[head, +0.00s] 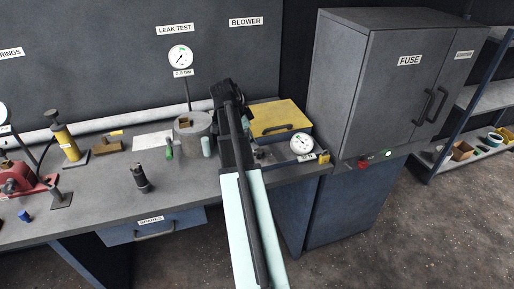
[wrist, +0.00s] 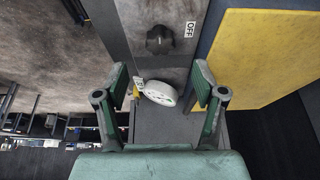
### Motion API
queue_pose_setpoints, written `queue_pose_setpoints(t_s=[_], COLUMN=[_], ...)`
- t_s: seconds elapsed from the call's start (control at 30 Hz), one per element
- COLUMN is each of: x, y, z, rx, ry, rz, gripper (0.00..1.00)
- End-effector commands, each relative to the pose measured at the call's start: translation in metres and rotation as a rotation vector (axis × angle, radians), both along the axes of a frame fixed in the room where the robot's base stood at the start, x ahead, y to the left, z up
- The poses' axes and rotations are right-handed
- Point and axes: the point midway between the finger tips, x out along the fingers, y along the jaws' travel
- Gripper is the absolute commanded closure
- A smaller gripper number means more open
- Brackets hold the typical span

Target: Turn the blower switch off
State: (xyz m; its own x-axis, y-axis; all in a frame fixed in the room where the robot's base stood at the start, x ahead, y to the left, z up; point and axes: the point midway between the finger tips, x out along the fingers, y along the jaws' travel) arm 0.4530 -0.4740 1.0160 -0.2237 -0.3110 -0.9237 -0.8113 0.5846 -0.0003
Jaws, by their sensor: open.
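A black knob (wrist: 160,40) on a grey plate shows at the top of the wrist view, with an OFF label (wrist: 190,29) to its right. It looks like the blower switch; which way it points I cannot tell. In the head view my arm hides that spot, below the BLOWER sign (head: 245,21) on the wall. My gripper (wrist: 161,76) is open, with green-padded fingers wide apart and nothing held. The knob lies beyond the fingertips, roughly centred between them, with no contact visible. In the head view the gripper is hard to make out against my dark arm.
A white dial gauge (wrist: 160,92) shows between the fingers; it also stands on the bench (head: 303,146). A yellow-topped box (head: 281,117) is right of my arm. A grey cylinder (head: 193,134) is left. The FUSE cabinet (head: 385,80) stands at the right.

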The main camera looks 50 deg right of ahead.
Motion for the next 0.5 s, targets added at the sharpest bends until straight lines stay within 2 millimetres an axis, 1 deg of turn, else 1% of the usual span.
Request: queue_pose_setpoints(t_s=[0.1,0.2,0.33,0.5], x=[-0.006,-0.009,-0.012,-0.014], y=[-0.006,-0.01,-0.015,-0.019], z=[-0.019,-0.033,-0.047,-0.058], rx=[0.003,0.002,0.001,0.0], ry=[0.002,0.002,0.001,0.0], rz=[0.0,-0.001,-0.001,0.001], gripper=[0.3,0.3,0.3,0.3])
